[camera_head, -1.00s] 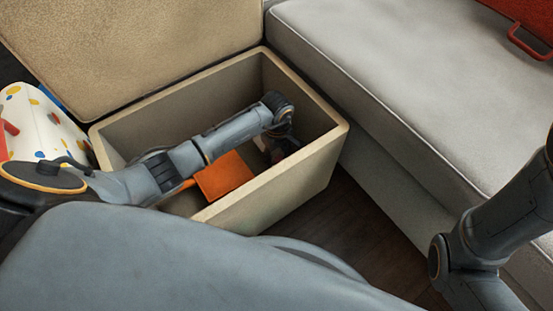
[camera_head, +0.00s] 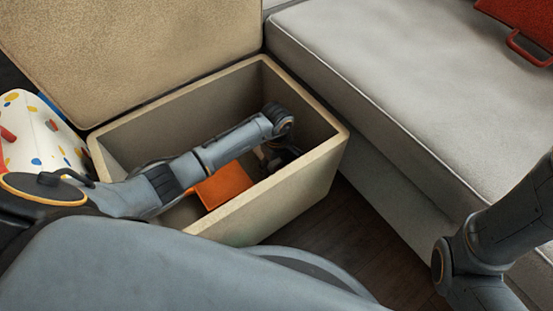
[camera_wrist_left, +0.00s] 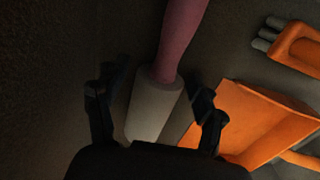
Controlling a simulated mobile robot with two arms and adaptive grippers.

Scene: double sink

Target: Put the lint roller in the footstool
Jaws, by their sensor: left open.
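The footstool (camera_head: 292,205) is a beige box with its padded lid (camera_head: 130,50) raised. My left arm reaches over its near-left wall, and my left gripper (camera_head: 276,157) is low inside it, partly hidden by the wrist. In the left wrist view the lint roller, a pale cylinder (camera_wrist_left: 155,108) with a mauve handle (camera_wrist_left: 182,40), lies inside the footstool. The open fingers of the left gripper (camera_wrist_left: 157,108) are on either side of its pale end, with dark gaps beside it. My right arm shows at the right edge of the head view, but its gripper is out of view.
An orange flat object (camera_head: 224,185) lies in the footstool, close to the right finger in the wrist view (camera_wrist_left: 255,120). Another orange piece with grey ends (camera_wrist_left: 295,45) lies farther off. A grey sofa (camera_head: 400,90) stands right; a spotted white object (camera_head: 40,140) stands left.

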